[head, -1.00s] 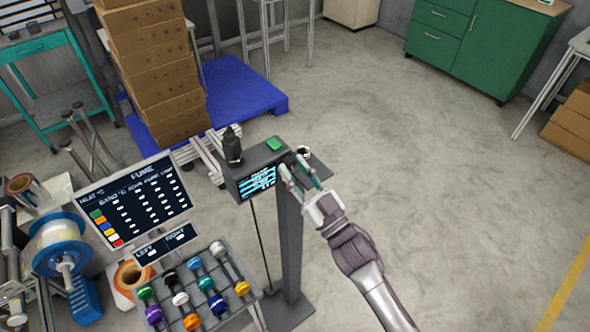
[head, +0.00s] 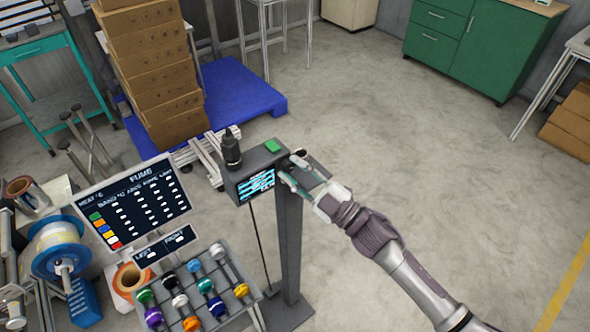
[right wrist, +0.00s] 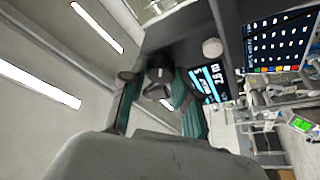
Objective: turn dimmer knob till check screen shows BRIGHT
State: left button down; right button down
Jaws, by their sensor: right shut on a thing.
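A grey box on a post carries the small lit check screen (head: 256,186), with bright text lines too small to read. The check screen shows sideways in the right wrist view (right wrist: 205,84), also not clearly legible. The dark dimmer knob (right wrist: 158,66) is on the box face beside the screen, between the green-padded fingers of my right gripper (right wrist: 157,100). In the head view my right gripper (head: 294,172) is shut on the knob from the right side of the box, and its fingers mostly hide the knob. My left gripper is not in view.
A green button (head: 272,145) and a black cylinder (head: 231,150) are on the box. A tray rack with several coloured reels (head: 203,284) and a large dark board (head: 138,208) stand to the left. The floor right of the post is clear.

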dwell(0.4)
jog(key=c, duration=0.8)
grip_release()
jog(key=shift+c, duration=0.2)
jog(key=shift+d, duration=0.1)
jog(key=v, duration=1.2)
